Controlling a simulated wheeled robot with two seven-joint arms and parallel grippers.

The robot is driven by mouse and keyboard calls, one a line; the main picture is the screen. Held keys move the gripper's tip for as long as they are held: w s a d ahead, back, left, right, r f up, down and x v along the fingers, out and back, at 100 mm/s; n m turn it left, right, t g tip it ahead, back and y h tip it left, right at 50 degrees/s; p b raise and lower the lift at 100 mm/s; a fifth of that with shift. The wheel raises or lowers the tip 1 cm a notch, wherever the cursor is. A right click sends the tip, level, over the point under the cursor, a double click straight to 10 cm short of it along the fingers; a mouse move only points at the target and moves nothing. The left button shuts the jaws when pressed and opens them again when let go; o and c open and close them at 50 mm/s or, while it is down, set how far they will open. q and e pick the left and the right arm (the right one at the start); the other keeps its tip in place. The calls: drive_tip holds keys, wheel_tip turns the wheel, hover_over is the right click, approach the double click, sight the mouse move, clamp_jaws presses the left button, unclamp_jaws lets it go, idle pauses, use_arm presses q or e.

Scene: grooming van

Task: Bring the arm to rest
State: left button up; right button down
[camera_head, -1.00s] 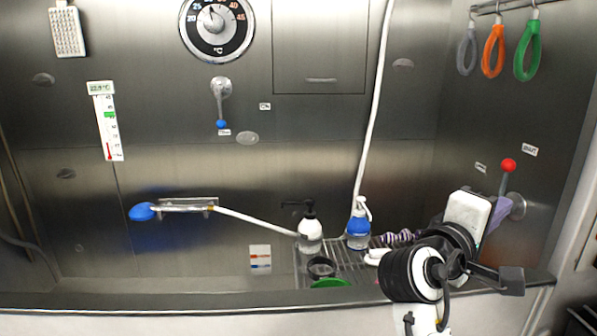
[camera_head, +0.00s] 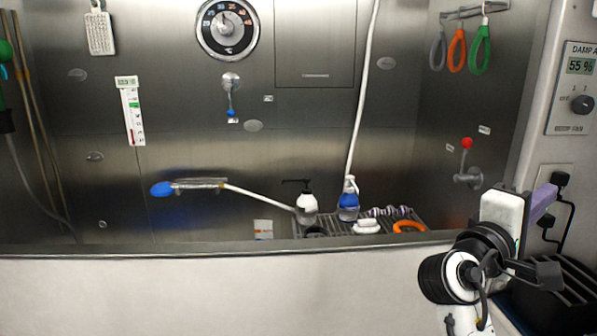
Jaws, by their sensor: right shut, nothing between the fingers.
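My right arm comes in at the lower right, in front of the steel tub's front rim (camera_head: 250,248). My right gripper (camera_head: 543,199) points away to the upper right, beside the wall with the sockets. It is shut and holds nothing that I can see; its fingertips are small and partly hidden by the wrist. My left gripper is out of the picture.
A rack (camera_head: 335,228) in the tub holds a pump bottle (camera_head: 307,203), a blue spray bottle (camera_head: 348,202), a white bar (camera_head: 367,227) and an orange ring (camera_head: 409,226). Black plugs (camera_head: 561,180) and a dark slatted box (camera_head: 560,295) are close to the right arm.

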drive_tip(key=s+d+r+g+h, duration=0.2)
drive_tip(key=s+d+r+h, duration=0.4)
drive_tip(key=d+r, duration=0.45)
drive_tip(key=w+a+f+n+t+y, duration=0.1)
drive_tip(key=w+f+n+t+y, duration=0.35)
drive_tip(key=f, duration=0.65)
drive_tip(key=w+a+f+n+t+y, duration=0.1)
drive_tip(key=w+f+n+t+y, duration=0.2)
drive_tip(key=f+y, duration=0.5)
drive_tip(key=s+a+f+g+y, duration=0.1)
drive_tip(key=s+a+f+y, duration=0.15)
drive_tip(key=f, duration=1.05)
drive_tip(key=s+a+f+g+y, duration=0.1)
drive_tip(key=s+a+f+y, duration=0.2)
drive_tip(key=f, duration=1)
drive_tip(key=s+a+f+m+g+y, duration=0.35)
drive_tip(key=s+a+f, duration=0.35)
drive_tip(key=s+f, duration=0.3)
drive_tip(key=s+a+f+m+g+y, duration=0.2)
drive_tip(key=s+a+f+m+y, duration=0.15)
drive_tip(key=s+a+f, duration=0.45)
drive_tip(key=s+a+m+t+y, duration=0.1)
drive_tip(key=a+m, duration=0.4)
drive_tip(key=a, duration=0.5)
drive_tip(key=shift+s+a+f, duration=0.4)
drive_tip(key=shift+s, duration=0.5)
